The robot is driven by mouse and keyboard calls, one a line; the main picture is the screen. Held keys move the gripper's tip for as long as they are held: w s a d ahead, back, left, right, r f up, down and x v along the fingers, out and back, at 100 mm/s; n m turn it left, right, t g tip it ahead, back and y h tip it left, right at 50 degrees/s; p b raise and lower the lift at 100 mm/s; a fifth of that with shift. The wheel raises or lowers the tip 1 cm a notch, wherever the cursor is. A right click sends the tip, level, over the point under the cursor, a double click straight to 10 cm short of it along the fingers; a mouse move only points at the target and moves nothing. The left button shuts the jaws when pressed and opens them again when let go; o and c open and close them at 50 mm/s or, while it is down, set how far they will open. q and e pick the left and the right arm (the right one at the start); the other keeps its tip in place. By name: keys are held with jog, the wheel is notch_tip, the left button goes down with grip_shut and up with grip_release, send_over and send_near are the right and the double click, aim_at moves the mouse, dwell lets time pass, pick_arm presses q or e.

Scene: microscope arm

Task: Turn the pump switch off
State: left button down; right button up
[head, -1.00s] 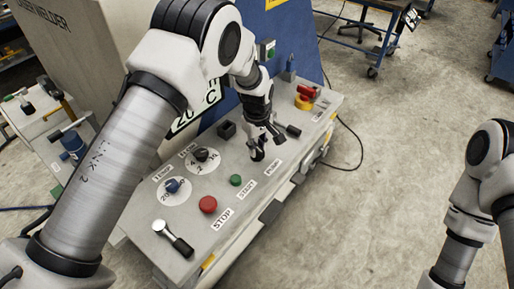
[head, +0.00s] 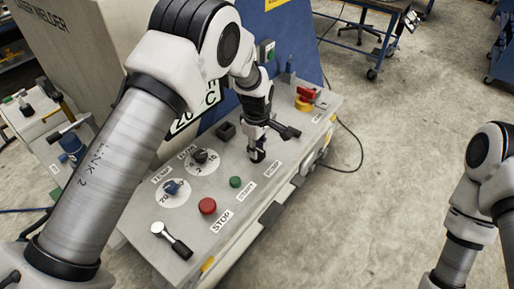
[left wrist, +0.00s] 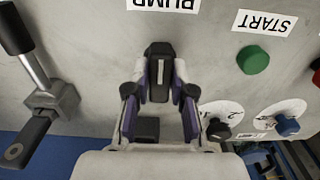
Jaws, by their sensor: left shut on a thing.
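The pump switch (head: 257,156) is a black knob on the sloping grey panel, behind the PUMP label. In the left wrist view the switch (left wrist: 158,75) shows a white line on top that points toward the PUMP label (left wrist: 163,4). My left gripper (head: 257,148) is down at the panel with its two fingers shut on the switch, one on each side. In the left wrist view the fingers (left wrist: 159,92) straddle the knob. The lower part of the switch is partly hidden in the head view. Of my right arm only links show at the right edge.
A green START button (head: 236,182), a red STOP button (head: 207,206), a blue dial (head: 172,187) and a black dial (head: 199,156) sit nearby. A black-handled lever (left wrist: 30,70) is close beside the gripper. A red-and-yellow switch (head: 305,98) stands at the panel's far end.

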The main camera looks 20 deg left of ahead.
pick_arm(q)
jog(key=c, duration=1.2)
grip_release()
jog(key=shift+s+f, duration=0.15)
jog(key=shift+f, duration=0.1)
jog(key=shift+o, duration=1)
jog(key=shift+a, duration=0.1)
jog(key=shift+r, duration=0.1)
notch_tip(320, 180, up, 12)
jog(key=shift+w, duration=0.2)
